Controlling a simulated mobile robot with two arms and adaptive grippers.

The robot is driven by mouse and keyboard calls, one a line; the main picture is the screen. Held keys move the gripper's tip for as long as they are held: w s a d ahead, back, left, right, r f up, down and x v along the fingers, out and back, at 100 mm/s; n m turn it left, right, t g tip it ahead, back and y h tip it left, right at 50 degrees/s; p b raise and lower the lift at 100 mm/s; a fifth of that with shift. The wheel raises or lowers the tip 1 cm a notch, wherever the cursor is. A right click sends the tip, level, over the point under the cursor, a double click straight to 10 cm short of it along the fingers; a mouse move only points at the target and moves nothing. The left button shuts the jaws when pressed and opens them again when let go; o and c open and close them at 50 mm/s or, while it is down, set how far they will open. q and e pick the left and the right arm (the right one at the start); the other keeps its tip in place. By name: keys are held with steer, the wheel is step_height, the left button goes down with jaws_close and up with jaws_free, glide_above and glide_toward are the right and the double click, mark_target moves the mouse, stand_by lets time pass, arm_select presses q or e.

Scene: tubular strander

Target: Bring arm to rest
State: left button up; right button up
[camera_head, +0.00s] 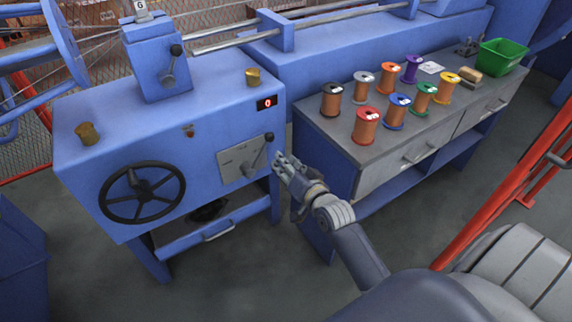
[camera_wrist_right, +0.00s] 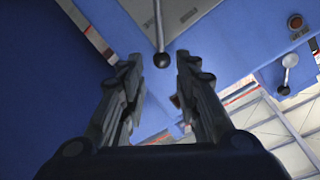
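My right gripper (camera_head: 281,161) is in front of the blue machine (camera_head: 95,125), close to the black-knobbed lever (camera_head: 262,150) on the grey plate (camera_head: 232,160). In the right wrist view the two fingers of my right gripper (camera_wrist_right: 162,75) are apart, with nothing between them. The lever's black knob (camera_wrist_right: 162,60) shows just beyond the fingertips, and I cannot tell whether it touches them. My left gripper is not in view.
A grey-topped workbench (camera_head: 330,130) at right carries several wire spools and a green bin (camera_head: 503,56). A red rail (camera_head: 500,200) stands at right. Floor below the gripper is clear.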

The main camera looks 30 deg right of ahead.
stand_by(0.3)
steer(key=s+a+f+n+g, duration=0.35)
steer(key=s+f, duration=0.45)
steer(key=f, duration=0.3)
steer(key=s+a+f+n+g+y, duration=0.1)
steer(key=s+a+f+n+g, duration=0.2)
steer(key=s+f, duration=0.55)
steer(key=s+a+f+n+g, duration=0.1)
steer(key=s+a+f+g, duration=0.25)
steer(key=s+f, duration=0.6)
steer(key=s+f+n+g, duration=0.3)
steer(key=s+f+g, duration=0.1)
steer(key=s+f, duration=0.4)
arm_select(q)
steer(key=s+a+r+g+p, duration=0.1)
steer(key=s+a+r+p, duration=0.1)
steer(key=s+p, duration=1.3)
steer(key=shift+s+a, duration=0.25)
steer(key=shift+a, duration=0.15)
arm_select(e)
steer(key=s+d+r, duration=0.2)
steer(key=s, duration=1.2)
steer(key=shift+s+r+g, duration=0.2)
steer(key=shift+s+g, duration=0.1)
